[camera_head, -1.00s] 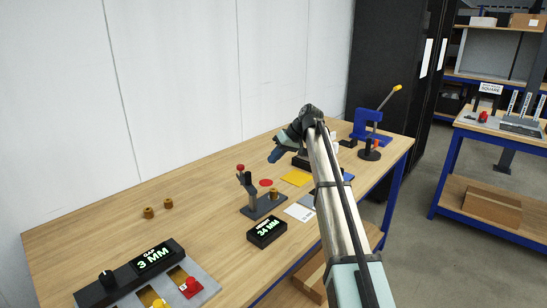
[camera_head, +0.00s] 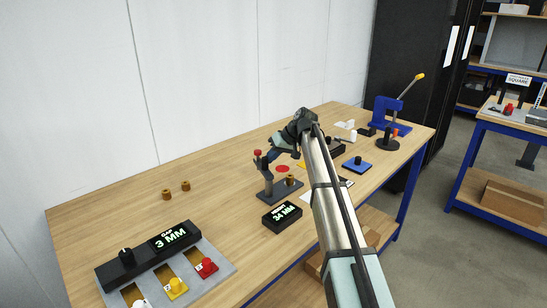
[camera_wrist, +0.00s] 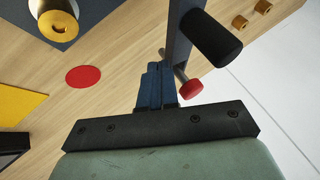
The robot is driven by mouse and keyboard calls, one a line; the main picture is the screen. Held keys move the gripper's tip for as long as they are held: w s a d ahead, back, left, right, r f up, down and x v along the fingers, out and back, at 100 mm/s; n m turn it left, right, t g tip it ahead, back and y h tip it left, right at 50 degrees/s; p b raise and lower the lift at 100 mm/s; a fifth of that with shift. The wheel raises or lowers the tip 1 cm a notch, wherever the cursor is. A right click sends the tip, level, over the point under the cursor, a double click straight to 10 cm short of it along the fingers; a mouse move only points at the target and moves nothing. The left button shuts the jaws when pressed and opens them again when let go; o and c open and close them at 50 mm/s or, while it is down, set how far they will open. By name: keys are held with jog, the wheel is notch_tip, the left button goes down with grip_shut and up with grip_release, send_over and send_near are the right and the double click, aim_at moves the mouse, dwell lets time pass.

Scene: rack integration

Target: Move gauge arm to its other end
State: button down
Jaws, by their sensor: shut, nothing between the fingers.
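The gauge (camera_head: 265,180) has a dark upright and an arm with a red knob (camera_head: 257,153) at its top. In the wrist view its grey arm (camera_wrist: 180,45) carries a black cylinder (camera_wrist: 212,38), and the red knob (camera_wrist: 194,89) sits on a thin rod. My gripper (camera_wrist: 153,68) is shut and empty, its blue fingertips just left of the arm and rod there; whether they touch cannot be told. In the head view my gripper (camera_head: 268,158) is close to the gauge's upper part and partly hides it. A brass part (camera_head: 290,180) stands on the gauge base.
A black display (camera_head: 282,217) reading 34 MM lies in front of the gauge. A gap panel (camera_head: 170,238) with levers is at the front left. Two brass pieces (camera_head: 176,190) stand on clear wood. A blue press (camera_head: 388,112) stands at the back right.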

jog(key=shift+s+a, duration=0.15)
jog(key=shift+a, duration=0.8)
jog(key=shift+s+a, duration=0.15)
jog(key=shift+a, duration=0.75)
jog(key=shift+w, duration=0.1)
